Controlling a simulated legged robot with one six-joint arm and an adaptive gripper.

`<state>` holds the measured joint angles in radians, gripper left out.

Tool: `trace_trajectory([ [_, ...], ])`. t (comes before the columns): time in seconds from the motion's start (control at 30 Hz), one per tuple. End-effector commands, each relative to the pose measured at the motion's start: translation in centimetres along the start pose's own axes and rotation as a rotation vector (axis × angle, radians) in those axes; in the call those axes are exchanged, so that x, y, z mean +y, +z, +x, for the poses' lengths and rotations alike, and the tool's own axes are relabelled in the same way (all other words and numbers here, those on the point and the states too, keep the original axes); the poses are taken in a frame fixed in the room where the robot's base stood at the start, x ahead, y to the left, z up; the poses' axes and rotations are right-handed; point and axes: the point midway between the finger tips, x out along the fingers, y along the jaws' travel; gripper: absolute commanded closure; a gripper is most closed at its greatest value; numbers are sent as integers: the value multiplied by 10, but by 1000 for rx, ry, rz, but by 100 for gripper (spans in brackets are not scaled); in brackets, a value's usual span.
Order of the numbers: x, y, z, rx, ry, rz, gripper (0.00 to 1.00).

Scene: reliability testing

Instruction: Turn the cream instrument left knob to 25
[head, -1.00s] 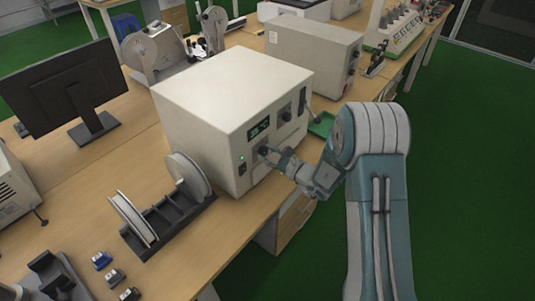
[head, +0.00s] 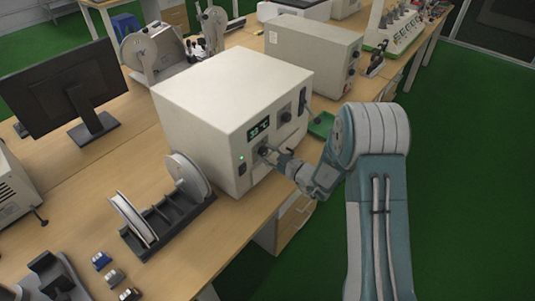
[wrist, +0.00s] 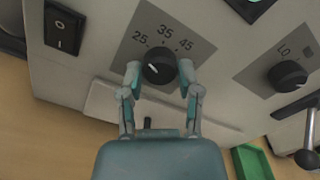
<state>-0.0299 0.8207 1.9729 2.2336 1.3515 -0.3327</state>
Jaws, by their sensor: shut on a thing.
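The cream instrument (head: 222,88) stands on the wooden bench with its front panel facing my arm. Its left knob (wrist: 160,66) is round and black with a white pointer mark, which lies on the knob's left side. The numbers 25, 35 and 45 are printed in an arc above it on a grey plate (wrist: 181,23). My gripper (wrist: 159,70) is shut on the left knob, one finger on each side. In the head view my gripper (head: 270,153) reaches the panel below the lit display (head: 258,127), whose digits are too small to read surely.
A second black knob (wrist: 288,76) sits to the right on the panel, with a lever (wrist: 307,152) beyond it. A rocker switch (wrist: 63,27) is at the left. A green tray (head: 321,124) lies beside the instrument. A spool rack (head: 165,222) stands to its left.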

Motion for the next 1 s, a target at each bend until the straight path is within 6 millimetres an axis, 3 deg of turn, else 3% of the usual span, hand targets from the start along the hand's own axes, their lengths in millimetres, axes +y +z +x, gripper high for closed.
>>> trace_trajectory([
  [0.03, 0, 0, 1, 0, 0, -2, 42],
  [0.1, 0, 0, 0, 0, 0, -1, 21],
  [0.57, 0, 0, -6, 0, -1, 0, 21],
  [1.0, -1, -1, -90, 3, -3, 1, 21],
])
